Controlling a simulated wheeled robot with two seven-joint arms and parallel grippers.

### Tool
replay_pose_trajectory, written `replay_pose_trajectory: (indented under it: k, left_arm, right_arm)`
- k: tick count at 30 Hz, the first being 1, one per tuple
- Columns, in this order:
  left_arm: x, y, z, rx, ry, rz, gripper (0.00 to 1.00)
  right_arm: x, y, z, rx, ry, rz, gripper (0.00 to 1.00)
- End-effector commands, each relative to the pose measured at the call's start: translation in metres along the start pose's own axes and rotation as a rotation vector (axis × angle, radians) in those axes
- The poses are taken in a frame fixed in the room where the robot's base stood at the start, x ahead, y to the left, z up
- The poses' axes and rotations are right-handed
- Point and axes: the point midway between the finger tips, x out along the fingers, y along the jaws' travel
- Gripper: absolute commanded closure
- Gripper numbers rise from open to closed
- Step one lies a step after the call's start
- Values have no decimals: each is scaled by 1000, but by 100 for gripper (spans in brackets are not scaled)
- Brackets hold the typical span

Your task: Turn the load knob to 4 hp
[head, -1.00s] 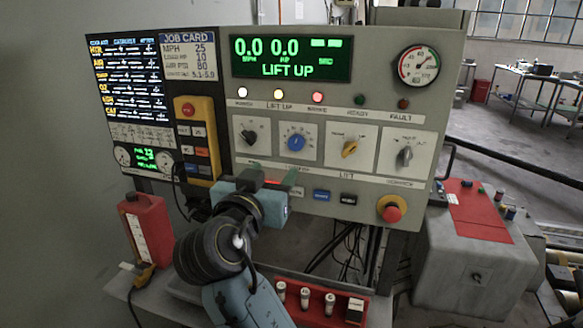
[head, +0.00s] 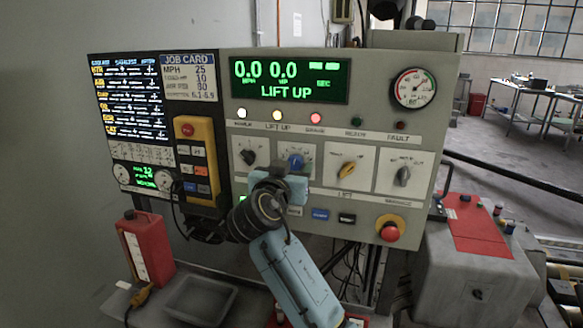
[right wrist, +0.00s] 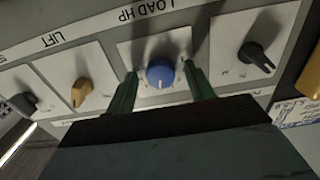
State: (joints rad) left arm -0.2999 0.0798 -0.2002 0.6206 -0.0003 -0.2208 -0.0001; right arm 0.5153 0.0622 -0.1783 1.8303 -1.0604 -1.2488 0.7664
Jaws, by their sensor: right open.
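The blue load knob (head: 296,160) sits on a white plate on the grey console, second from the left in the knob row. In the right wrist view the knob (right wrist: 160,74) lies under the label LOAD HP, with a white pointer mark on its lower edge. My right gripper (right wrist: 160,69) is open, with one green finger on each side of the knob; I cannot tell whether either touches it. In the head view my right gripper (head: 286,180) covers the lower part of the knob's plate. My left gripper is not in view.
A black knob (head: 248,157) and a yellow knob (head: 347,168) flank the load knob. The green display (head: 290,80) reads 0.0, 0.0 and LIFT UP.

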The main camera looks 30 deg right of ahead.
Motion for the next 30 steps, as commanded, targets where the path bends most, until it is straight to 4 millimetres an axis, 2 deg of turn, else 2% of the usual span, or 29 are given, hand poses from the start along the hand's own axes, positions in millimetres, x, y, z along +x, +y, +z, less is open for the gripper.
replay_pose_trajectory:
  k: [7,18,30]
  left_arm:
    - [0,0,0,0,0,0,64]
    - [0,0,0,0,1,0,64]
    - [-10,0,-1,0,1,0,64]
  right_arm:
    - [1,0,0,0,0,0,47]
    - [0,0,0,0,0,0,91]
    - [0,0,-1,-93,-2,1,91]
